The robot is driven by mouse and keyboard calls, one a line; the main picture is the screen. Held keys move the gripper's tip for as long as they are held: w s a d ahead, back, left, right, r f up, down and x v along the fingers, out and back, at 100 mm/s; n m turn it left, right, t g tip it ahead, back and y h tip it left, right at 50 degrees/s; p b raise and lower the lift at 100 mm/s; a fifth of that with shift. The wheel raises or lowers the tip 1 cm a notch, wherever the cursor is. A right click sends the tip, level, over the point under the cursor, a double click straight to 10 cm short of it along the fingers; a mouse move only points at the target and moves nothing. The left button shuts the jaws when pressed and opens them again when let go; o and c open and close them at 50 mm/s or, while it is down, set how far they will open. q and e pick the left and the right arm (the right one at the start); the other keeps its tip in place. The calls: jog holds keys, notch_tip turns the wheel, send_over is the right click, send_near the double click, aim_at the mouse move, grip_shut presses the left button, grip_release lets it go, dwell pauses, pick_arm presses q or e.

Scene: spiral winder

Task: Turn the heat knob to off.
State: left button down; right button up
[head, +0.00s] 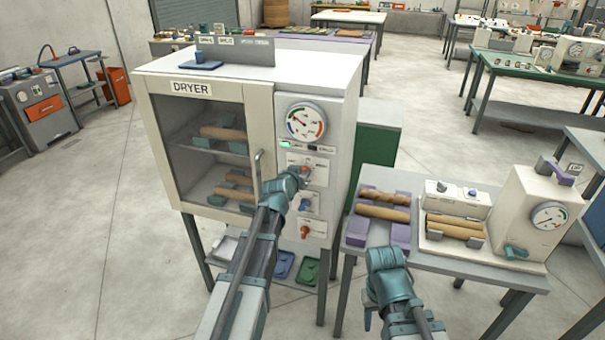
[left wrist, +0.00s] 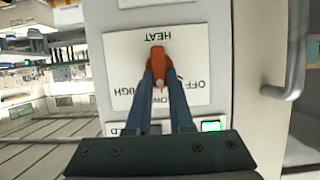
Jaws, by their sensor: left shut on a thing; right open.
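The heat knob (left wrist: 158,58) is orange-red and sits on a white plate (left wrist: 195,45) lettered HEAT, OFF, LOW and HIGH, which appears upside down in the left wrist view. The white mark at the knob's end lies toward LOW; OFF is on the right of the plate there. In the head view the knob (head: 305,170) shows on the dryer's (head: 345,85) front panel, partly behind my left gripper (head: 300,178). My left gripper is shut on the knob, a finger on each side. My right gripper (head: 370,314) is open, low in front of the side table, its fingers mostly hidden.
A blue knob (head: 305,205) and another red knob (head: 304,231) sit below on the panel. The dryer door's handle (head: 257,175) stands out just left of my left gripper. The side table (head: 440,262) holds wooden rolls and a gauge machine (head: 528,205).

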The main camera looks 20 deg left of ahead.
pick_arm(q)
jog(key=shift+w+a+f+n+t+h+b, duration=0.15)
jog(key=shift+a+n+h+b, duration=0.1)
jog(key=shift+n+h+b, duration=0.9)
jog(key=shift+s+a+f+n+t+h+b, duration=0.1)
jog(key=shift+a+f+n+t+h+b, duration=0.15)
jog(key=shift+n+h+b, duration=0.9)
jog(key=shift+w+a+f+n+t+h+b, duration=0.1)
jog(key=shift+a+n+h+b, duration=0.3)
jog(key=shift+n, duration=1.4)
jog(key=shift+d, duration=0.1)
jog(key=c, duration=0.8)
grip_release()
jog(key=shift+c, duration=0.2)
jog(key=shift+o, duration=0.2)
